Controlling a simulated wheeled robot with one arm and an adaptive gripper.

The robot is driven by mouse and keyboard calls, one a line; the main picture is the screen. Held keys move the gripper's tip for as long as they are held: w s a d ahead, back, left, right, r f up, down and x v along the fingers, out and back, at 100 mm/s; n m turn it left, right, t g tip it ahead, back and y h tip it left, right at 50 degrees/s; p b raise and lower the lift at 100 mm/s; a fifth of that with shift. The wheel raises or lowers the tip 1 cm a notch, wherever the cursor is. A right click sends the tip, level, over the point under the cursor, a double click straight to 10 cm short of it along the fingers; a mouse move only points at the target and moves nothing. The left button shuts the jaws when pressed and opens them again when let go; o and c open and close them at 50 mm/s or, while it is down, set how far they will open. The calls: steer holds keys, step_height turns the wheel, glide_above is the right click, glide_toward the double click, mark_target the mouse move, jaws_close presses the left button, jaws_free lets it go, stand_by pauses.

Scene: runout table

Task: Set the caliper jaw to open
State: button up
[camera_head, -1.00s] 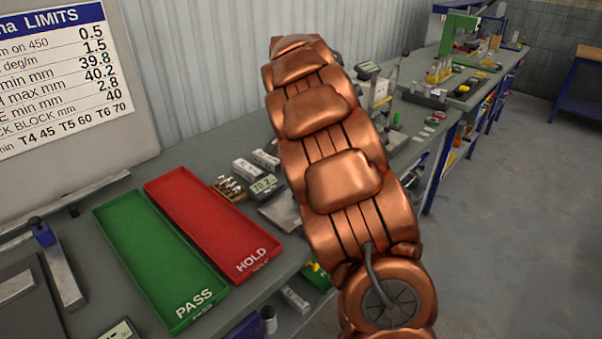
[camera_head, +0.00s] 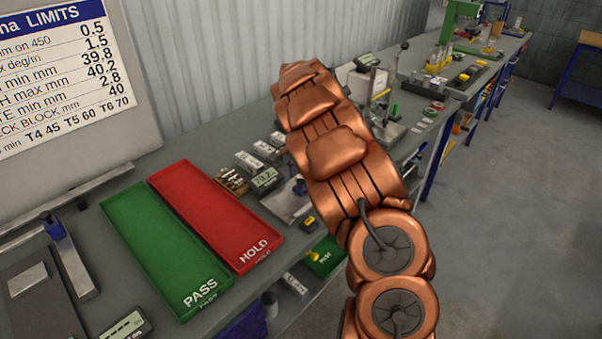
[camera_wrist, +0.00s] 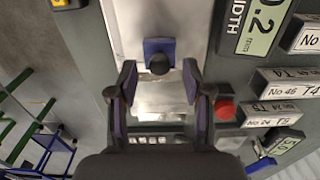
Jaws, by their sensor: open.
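In the wrist view a blue block with a dark round knob (camera_wrist: 159,56) sits on a bright metal plate (camera_wrist: 150,18); it looks like the caliper's sliding jaw. My gripper (camera_wrist: 159,70) is open, its two dark purple-edged fingers on either side below the knob. The knob lies near the level of the fingertips, with gaps at both sides; I cannot tell the height between them. A width display (camera_wrist: 258,22) stands to the right, its reading partly cut off. My arm hides the gripper there.
A red button (camera_wrist: 225,108) is close to the right finger. Labelled blocks (camera_wrist: 290,82) lie further right. In the head view a green PASS tray (camera_head: 150,240) and a red HOLD tray (camera_head: 205,205) lie left of my arm. Gauges and small parts crowd the bench behind it.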

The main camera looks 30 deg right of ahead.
steer(key=shift+f, duration=0.4)
jaws_close()
stand_by(0.5)
